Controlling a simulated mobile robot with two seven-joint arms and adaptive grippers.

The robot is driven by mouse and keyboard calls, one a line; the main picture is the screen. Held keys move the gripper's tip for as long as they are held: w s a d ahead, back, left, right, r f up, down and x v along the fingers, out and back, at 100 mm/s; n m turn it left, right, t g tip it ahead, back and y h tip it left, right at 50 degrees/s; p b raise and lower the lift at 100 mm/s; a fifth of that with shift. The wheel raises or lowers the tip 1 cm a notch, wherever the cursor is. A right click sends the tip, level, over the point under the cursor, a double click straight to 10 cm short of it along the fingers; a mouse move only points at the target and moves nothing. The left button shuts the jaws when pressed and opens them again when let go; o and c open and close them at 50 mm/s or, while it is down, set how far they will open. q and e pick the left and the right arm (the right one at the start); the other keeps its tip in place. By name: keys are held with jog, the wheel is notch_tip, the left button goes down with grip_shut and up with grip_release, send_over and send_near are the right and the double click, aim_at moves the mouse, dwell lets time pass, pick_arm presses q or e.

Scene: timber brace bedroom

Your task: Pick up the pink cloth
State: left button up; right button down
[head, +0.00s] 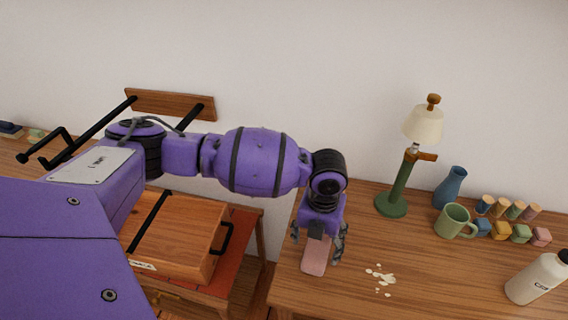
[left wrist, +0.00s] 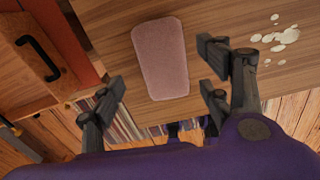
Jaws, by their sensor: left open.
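The pink cloth (head: 315,256) lies flat near the left edge of the wooden table, a small rounded rectangle. It shows whole in the left wrist view (left wrist: 161,58). My left gripper (head: 319,252) is above it, pointing down, with its fingers apart on either side of the cloth in the head view. My right gripper is not in view.
On the table (head: 420,290) are pale flakes (head: 381,276), a green lamp (head: 400,180), a blue vase (head: 450,188), a green mug (head: 454,222), several small blocks and a white bottle (head: 535,279). A wooden case (head: 180,233) sits on a lower stand at left, across a gap.

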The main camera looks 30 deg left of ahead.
aim_at(318, 248)
pick_arm(q)
jog(key=f, duration=0.4)
jog(key=shift+w+d, duration=0.15)
jog(key=shift+d, duration=0.1)
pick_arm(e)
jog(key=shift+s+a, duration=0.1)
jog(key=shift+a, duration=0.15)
pick_arm(q)
jog(key=shift+c, duration=0.6)
jog(key=c, duration=1.1)
jog(key=shift+c, duration=0.2)
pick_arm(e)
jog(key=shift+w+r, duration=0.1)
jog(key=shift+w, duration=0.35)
